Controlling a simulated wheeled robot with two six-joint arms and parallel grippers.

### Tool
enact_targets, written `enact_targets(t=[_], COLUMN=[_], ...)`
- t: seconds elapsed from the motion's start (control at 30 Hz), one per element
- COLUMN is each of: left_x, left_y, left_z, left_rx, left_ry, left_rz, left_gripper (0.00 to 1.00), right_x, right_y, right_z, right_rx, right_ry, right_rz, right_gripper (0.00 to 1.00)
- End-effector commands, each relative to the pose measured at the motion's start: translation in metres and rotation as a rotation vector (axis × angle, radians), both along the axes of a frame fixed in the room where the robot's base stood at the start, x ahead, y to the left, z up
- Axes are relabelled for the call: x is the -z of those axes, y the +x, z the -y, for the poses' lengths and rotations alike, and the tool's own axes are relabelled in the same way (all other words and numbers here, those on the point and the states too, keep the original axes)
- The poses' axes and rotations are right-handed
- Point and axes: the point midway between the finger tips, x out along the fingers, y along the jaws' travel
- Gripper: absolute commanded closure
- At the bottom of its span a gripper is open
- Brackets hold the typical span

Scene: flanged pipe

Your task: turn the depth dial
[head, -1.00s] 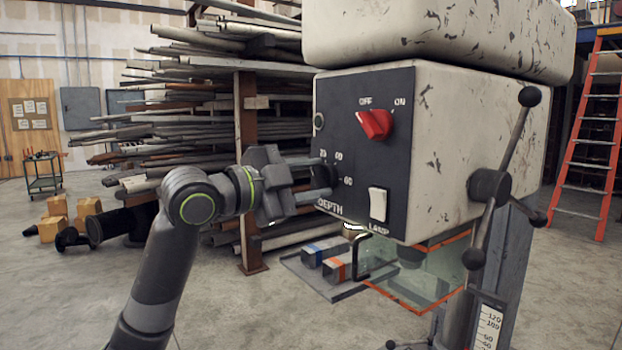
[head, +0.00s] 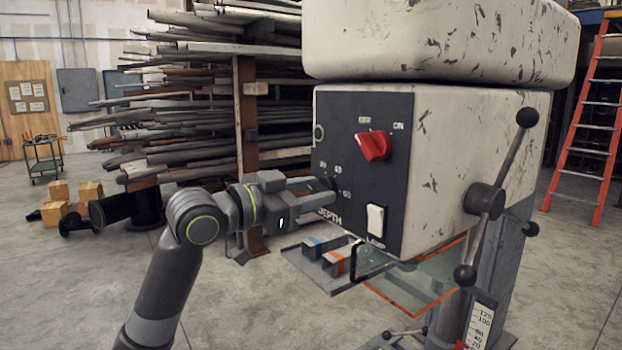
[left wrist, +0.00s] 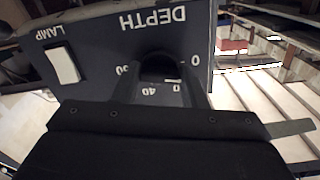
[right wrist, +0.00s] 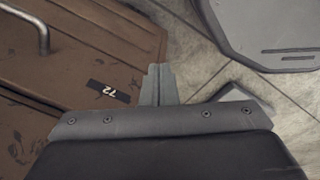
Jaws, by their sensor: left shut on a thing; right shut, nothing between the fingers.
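The depth dial is a dark knob low on the black control panel (head: 350,215) of the drill-press head. It shows in the left wrist view (left wrist: 160,66), with DEPTH lettering and numbers around it. My left gripper (head: 326,185) is shut on the dial, one finger on each side. The fingers hide most of the knob in the head view, and I cannot read its setting with certainty. My right gripper (right wrist: 160,85) is shut and empty over a brown surface; it is not in the head view.
A red OFF/ON switch (head: 373,146) is above the dial, and a white LAMP rocker (head: 376,220) is at its lower right. A three-armed feed handle (head: 486,200) stands out at the right. A clear guard (head: 420,278) hangs below. A pipe rack (head: 245,130) stands behind.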

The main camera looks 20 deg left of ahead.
Motion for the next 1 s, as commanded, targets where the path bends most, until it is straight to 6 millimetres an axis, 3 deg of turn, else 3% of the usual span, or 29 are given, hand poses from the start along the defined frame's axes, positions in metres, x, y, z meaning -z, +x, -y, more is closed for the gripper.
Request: enact_targets(t=[0.33,1.0], left_x=[-0.001,0.001], left_y=[0.0,0.0], left_z=[0.0,0.0], left_rx=[0.0,0.001], left_ry=[-0.154,-0.203], left_rz=[-0.123,-0.16], left_gripper=[0.85,0.85], right_x=[-0.022,-0.026], right_y=[0.0,0.0], right_z=[-0.001,-0.002], right_rx=[0.0,0.001], right_ry=[0.001,0.002], right_rz=[0.0,0.0], right_gripper=[1.0,1.0])
